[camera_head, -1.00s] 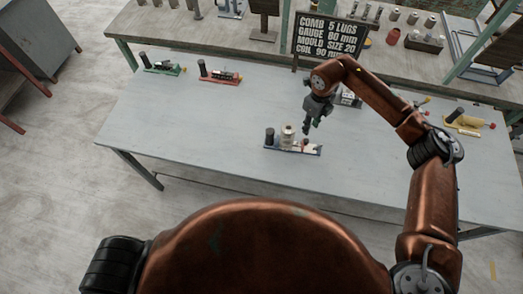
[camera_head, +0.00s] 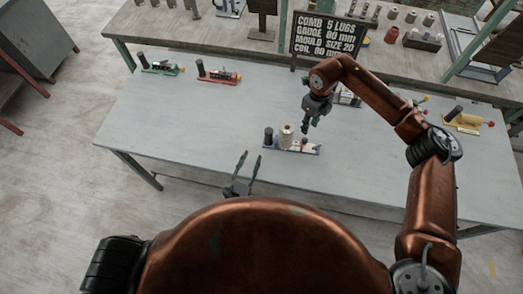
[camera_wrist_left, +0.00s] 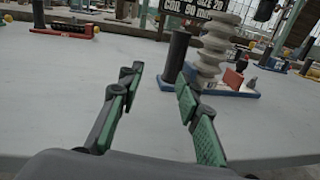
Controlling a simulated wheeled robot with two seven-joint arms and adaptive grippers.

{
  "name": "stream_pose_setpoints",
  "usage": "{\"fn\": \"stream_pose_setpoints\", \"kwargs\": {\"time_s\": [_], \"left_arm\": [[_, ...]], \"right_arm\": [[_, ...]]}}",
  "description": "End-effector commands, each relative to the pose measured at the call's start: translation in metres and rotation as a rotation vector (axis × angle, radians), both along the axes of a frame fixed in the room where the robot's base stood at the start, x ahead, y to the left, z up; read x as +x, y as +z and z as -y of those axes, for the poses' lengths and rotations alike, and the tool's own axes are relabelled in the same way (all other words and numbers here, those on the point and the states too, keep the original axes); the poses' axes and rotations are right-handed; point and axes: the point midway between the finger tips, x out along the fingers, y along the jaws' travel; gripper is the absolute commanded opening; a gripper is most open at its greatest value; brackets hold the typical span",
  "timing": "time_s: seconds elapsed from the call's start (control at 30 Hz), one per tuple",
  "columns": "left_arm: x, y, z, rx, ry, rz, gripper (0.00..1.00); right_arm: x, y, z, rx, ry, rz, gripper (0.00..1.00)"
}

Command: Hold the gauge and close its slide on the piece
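The gauge (camera_head: 308,151) with a blue-edged base stands near the table's front edge. It has a black post (camera_head: 268,137) at its left end, a pale upright piece (camera_head: 286,137) beside the post, and a small red slide (camera_head: 304,143) to the right. In the left wrist view the piece (camera_wrist_left: 212,48) looks grey and ribbed, between the black post (camera_wrist_left: 177,55) and the red slide (camera_wrist_left: 233,78), with a visible gap to the slide. My left gripper (camera_head: 244,163) is open and empty, left of and nearer than the gauge. My right gripper (camera_head: 309,126) hangs above the slide end; its finger opening is unclear.
Similar gauges in green (camera_head: 161,68), red (camera_head: 219,77) and yellow (camera_head: 463,124) stand on the grey table (camera_head: 190,120). Another lies partly behind my right arm. A sign (camera_head: 328,35) with lettering stands at the back. The table left of the gauge is clear.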

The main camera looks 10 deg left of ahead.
Motion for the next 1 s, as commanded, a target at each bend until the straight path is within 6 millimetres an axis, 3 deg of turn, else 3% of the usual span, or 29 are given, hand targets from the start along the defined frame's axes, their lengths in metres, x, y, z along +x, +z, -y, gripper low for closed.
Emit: {"fn": "stream_pose_setpoints", "kwargs": {"time_s": [0.1,0.23,0.73,1.0], "left_arm": [[0.026,0.009,0.023,-0.042,-0.012,-0.009,0.32],[0.039,0.014,0.035,-0.063,-0.022,-0.017,0.32],[0.101,0.015,0.052,-0.066,-0.025,-0.018,0.32],[0.116,0.014,0.056,-0.064,-0.025,-0.019,0.32]], "right_arm": [[0.0,0.0,0.0,0.0,0.0,0.0,0.29],[0.0,0.0,0.0,0.0,0.0,0.0,0.29],[0.0,0.0,0.0,0.0,0.0,0.0,0.29],[0.0,0.0,0.0,0.0,0.0,0.0,0.29]]}}
